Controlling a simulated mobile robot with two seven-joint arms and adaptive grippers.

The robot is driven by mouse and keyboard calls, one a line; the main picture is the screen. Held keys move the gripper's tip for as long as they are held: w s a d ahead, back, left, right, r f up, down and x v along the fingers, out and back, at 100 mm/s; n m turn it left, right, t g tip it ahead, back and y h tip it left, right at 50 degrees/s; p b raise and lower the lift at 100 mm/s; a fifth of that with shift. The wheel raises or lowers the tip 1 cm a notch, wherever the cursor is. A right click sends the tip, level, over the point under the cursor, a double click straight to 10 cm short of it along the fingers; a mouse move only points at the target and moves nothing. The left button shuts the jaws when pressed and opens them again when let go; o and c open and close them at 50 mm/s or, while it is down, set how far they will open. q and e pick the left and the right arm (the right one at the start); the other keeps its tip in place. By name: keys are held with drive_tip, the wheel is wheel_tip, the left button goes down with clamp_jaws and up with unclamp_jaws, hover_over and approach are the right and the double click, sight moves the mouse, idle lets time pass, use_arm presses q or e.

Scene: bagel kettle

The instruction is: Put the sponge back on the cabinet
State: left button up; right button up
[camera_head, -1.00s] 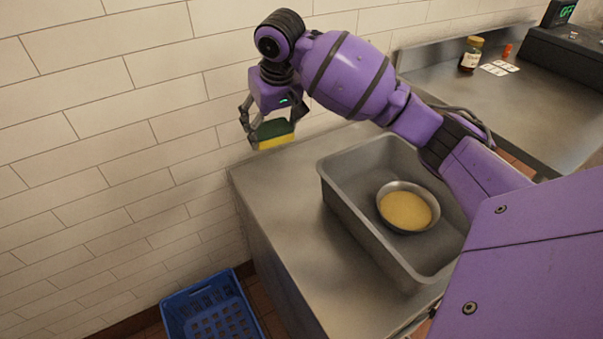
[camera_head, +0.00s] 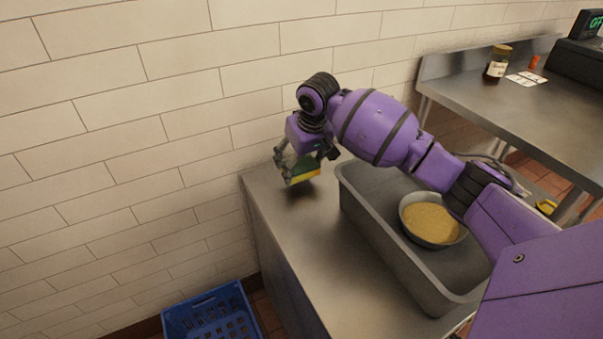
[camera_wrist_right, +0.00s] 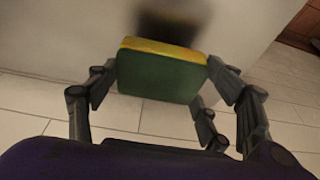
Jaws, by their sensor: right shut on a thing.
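The sponge (camera_head: 304,171), green on one side and yellow on the other, is held between the fingers of my right gripper (camera_head: 303,172). In the right wrist view the sponge (camera_wrist_right: 160,72) sits between the finger pairs of the gripper (camera_wrist_right: 163,88), green side toward the camera. The sponge is low over the far left corner of the steel cabinet (camera_head: 285,229), with a dark shadow below it. I cannot tell whether it touches the top. My left gripper is in none of the views.
A grey metal tub (camera_head: 373,245) with a bowl of yellow-tan grains (camera_head: 432,222) stands on the cabinet, right of the sponge. A tiled wall (camera_head: 130,130) is behind. A blue crate (camera_head: 211,313) is on the floor at left. A jar (camera_head: 496,66) stands on another steel table.

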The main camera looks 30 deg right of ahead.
sight(303, 167)
wheel_tip(303, 167, down, 3)
idle(0.3)
drive_tip(key=o, duration=1.1)
drive_tip(key=p+v, duration=0.2)
drive_tip(key=v, duration=1)
drive_tip(key=shift+r, duration=0.1)
